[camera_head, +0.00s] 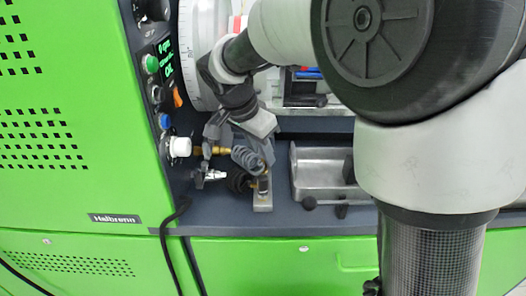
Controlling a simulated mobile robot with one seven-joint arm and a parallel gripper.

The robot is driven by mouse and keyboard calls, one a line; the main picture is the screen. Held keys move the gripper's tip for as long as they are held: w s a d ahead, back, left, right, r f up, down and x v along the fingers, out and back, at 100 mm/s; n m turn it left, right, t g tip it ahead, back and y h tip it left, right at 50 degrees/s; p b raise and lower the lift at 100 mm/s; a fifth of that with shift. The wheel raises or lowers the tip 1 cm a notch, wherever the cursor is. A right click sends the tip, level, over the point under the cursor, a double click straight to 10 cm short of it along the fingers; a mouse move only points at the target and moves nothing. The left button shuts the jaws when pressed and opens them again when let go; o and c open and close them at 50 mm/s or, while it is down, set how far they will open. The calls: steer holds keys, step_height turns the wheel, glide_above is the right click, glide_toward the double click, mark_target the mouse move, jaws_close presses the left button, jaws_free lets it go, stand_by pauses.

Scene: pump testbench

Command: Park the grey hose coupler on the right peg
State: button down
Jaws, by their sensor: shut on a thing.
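My gripper (212,135) is at the front of the testbench, left of centre, beside the control panel. Its jaws are closed around a small part that they largely hide. This appears to be the grey hose coupler, but its outline is too small to tell for sure. A brass fitting (221,151) shows right at the jaws, with a coiled grey hose (248,158) to its right. A white round knob or port (180,147) on the panel is just left of the jaws. A small upright stand (263,204) is below right. I cannot make out the right peg clearly.
A silver fitting (211,175) projects from the panel below the jaws. A metal tray (322,177) lies to the right on the dark bench top. The green cabinet (75,120) fills the left. A black cable (170,232) hangs in front. My arm covers the upper right.

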steer(key=shift+f, duration=0.5)
stand_by(0.4)
steer(key=c, duration=1.1)
jaws_free()
steer(key=shift+r+p, duration=2.5)
steer(key=shift+r, duration=1.3)
